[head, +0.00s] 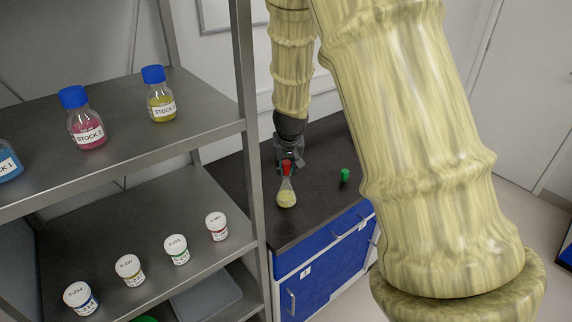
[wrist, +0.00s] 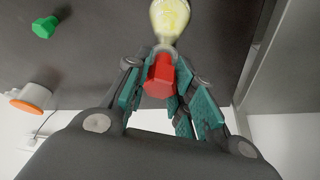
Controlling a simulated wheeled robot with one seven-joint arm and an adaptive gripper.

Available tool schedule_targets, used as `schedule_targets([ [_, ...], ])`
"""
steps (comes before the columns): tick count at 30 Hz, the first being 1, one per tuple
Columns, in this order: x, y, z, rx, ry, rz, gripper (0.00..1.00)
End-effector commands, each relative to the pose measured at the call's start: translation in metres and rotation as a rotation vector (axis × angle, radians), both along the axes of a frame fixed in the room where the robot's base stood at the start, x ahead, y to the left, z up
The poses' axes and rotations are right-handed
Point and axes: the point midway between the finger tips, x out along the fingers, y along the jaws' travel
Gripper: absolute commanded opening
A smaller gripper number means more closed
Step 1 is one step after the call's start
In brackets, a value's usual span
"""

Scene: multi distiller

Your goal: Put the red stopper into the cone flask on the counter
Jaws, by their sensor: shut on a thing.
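The cone flask (head: 286,194), clear glass with pale yellow contents, stands upright on the dark counter (head: 308,216). The flask also shows at the top of the wrist view (wrist: 170,20). The red stopper (wrist: 159,76) is between the fingers of my gripper (wrist: 158,88), and it also shows at the flask's mouth in the head view (head: 287,167). My gripper is shut on the stopper, right above the flask neck. The stopper lines up with the neck, but I cannot tell how deep it sits.
A green stopper (head: 345,175) stands on the counter to the right of the flask. A metal shelf (head: 110,130) at the left holds stock bottles (head: 87,125) and several small jars (head: 130,269). A white and orange object (wrist: 30,99) is at the wrist view's left.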

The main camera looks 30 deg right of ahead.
Motion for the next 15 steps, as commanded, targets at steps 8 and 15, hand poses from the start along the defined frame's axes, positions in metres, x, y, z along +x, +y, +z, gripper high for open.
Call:
schedule_targets([
  [8,0.0000,0.0001,-0.0049,0.000,0.000,0.000,0.17],
  [15,0.0000,0.0001,-0.0085,0.000,0.001,0.000,0.17],
])
